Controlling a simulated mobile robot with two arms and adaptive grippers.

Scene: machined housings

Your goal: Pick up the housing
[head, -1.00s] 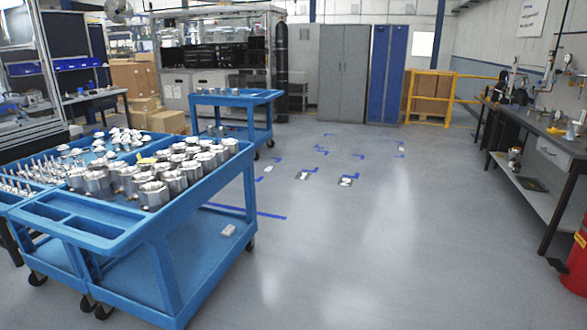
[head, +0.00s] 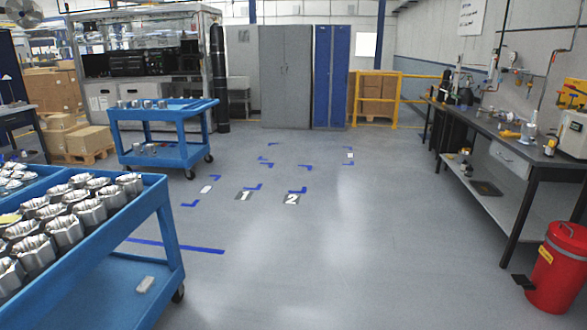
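Several silvery machined housings (head: 64,230) stand close together in rows on the top of the near blue cart (head: 150,200) at the left of the head view. The left picture edge cuts off part of this group. A few smaller metal parts (head: 148,103) stand on the farther blue cart (head: 170,119); I cannot tell if they are the same kind. Neither of my grippers is in view.
A long workbench (head: 480,135) runs along the right wall, with a red bin (head: 558,268) at its near end. Grey (head: 286,78) and blue cabinets (head: 332,75) and a yellow railing (head: 398,90) stand at the back. The grey floor (head: 350,240) between is clear.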

